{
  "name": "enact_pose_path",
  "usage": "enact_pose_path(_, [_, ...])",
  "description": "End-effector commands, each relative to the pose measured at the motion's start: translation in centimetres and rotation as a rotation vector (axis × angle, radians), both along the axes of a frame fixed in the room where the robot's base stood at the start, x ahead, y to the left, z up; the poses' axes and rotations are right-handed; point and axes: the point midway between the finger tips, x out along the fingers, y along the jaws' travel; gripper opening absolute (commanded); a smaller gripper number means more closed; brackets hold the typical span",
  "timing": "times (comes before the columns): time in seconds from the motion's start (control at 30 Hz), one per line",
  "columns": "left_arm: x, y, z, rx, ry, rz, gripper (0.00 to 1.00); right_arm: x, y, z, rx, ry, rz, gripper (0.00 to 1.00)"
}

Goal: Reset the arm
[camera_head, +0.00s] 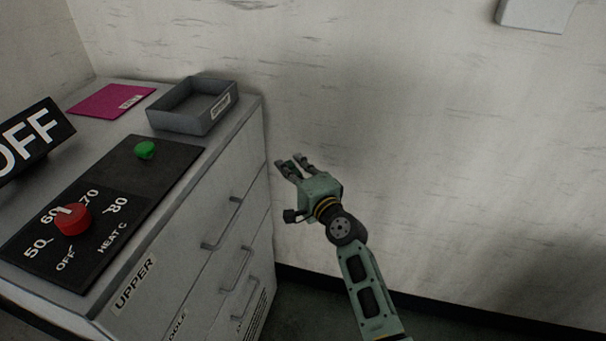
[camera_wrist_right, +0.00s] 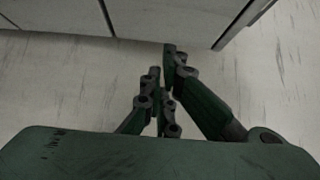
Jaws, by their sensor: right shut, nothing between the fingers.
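My right gripper (camera_head: 287,172) is raised in free air to the right of the drawer cabinet (camera_head: 225,245) in the head view. It is apart from the cabinet and holds nothing. In the right wrist view its dark green fingers (camera_wrist_right: 162,100) are close together, with only the floor or wall and the cabinet's edge behind them. My right arm comes up from the lower right. My left gripper does not show in either view.
On the cabinet top are a black panel with a red heat knob (camera_head: 73,219) and a green button (camera_head: 146,150), a grey open tray (camera_head: 193,106), a pink sheet (camera_head: 111,100) and an OFF sign (camera_head: 35,140). Drawer handles (camera_head: 222,226) stick out towards my arm. Room to the right is clear up to the wall.

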Motion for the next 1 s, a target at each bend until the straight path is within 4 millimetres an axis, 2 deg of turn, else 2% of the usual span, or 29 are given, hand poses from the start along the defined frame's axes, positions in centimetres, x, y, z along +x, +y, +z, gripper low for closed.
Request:
enact_pose_path(0.1, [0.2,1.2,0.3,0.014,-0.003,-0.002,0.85,-1.8,-1.1,0.0,0.0,0.001,-0.003,0.0])
enact_pose_path(0.23, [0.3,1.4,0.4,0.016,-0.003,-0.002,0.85,-3.2,-1.8,-0.1,0.0,0.001,-0.002,0.0])
enact_pose_path(0.47, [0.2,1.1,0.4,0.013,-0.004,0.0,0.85,-4.1,-2.3,0.0,0.0,0.0,-0.002,0.0])
enact_pose_path(0.57, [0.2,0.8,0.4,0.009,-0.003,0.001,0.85,-4.2,-2.3,-0.9,-0.016,0.01,-0.004,0.0])
enact_pose_path(0.67, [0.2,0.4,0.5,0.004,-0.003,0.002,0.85,-4.7,-2.7,-4.3,-0.079,0.048,-0.009,0.0])
enact_pose_path(0.73, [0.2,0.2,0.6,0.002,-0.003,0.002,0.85,-5.5,-3.1,-8.2,-0.159,0.091,-0.012,0.0])
enact_pose_path(0.87, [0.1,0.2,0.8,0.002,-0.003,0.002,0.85,-8.4,-4.5,-17.5,-0.355,0.189,0.001,0.0])
enact_pose_path(0.9, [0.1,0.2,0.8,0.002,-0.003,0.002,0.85,-9.6,-5.1,-20.3,-0.417,0.219,0.011,0.0])
enact_pose_path(0.97, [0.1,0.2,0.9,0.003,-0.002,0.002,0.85,-11.6,-5.9,-24.3,-0.51,0.261,0.031,0.0])
enact_pose_path(1.0, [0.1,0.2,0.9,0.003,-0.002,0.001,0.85,-13.2,-6.6,-27.0,-0.572,0.291,0.048,0.0])
